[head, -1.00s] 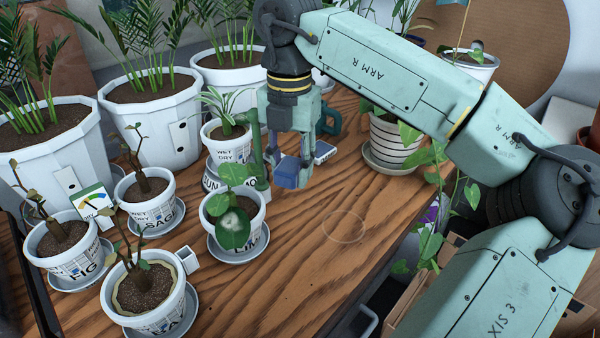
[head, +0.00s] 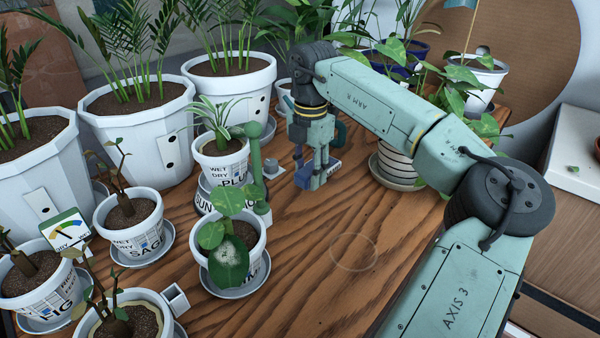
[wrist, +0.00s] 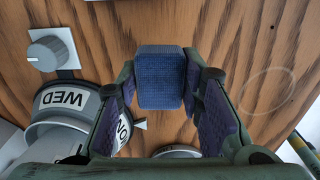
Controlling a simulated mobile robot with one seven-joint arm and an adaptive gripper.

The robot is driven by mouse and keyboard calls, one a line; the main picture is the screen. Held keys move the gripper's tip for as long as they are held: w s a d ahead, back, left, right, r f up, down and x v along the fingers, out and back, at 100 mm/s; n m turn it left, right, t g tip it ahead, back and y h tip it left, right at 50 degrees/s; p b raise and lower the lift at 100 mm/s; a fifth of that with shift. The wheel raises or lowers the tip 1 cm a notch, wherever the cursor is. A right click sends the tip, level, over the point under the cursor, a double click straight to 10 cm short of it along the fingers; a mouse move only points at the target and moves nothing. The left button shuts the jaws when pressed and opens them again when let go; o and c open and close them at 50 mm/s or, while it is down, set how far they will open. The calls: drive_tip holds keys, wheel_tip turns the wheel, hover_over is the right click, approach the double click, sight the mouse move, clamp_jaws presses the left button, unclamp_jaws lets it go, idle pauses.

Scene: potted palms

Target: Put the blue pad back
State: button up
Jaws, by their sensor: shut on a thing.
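The blue pad (wrist: 160,78) is a small rounded block with a woven surface. In the wrist view it sits between the two fingers of my gripper (wrist: 163,100), which is shut on it. In the head view my gripper (head: 312,178) points down, low over the wooden table, right of the green post. Blue shows at its fingertips beside a small pale-labelled piece; the fingers partly hide this spot. I cannot tell whether the pad touches anything beneath it.
A white plate with a grey knob (wrist: 48,50) lies left of the gripper. The green post (head: 256,172) and the plum pot (head: 222,160) stand further left. A striped pot (head: 398,165) is close on the right. The table's front middle (head: 330,265) is clear.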

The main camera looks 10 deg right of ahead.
sight(300, 178)
drive_tip(key=w, duration=0.1)
drive_tip(key=w+a, duration=0.1)
drive_tip(key=w, duration=0.1)
drive_tip(key=shift+w+a+f+p, duration=0.1)
drive_tip(key=shift+a+p, duration=0.05)
drive_tip(key=shift+p, duration=0.15)
drive_tip(key=shift+f, duration=1.8)
drive_tip(key=shift+f, duration=0.2)
drive_tip(key=o, duration=1.1)
wheel_tip(300, 178, up, 12)
drive_tip(key=shift+r, duration=0.25)
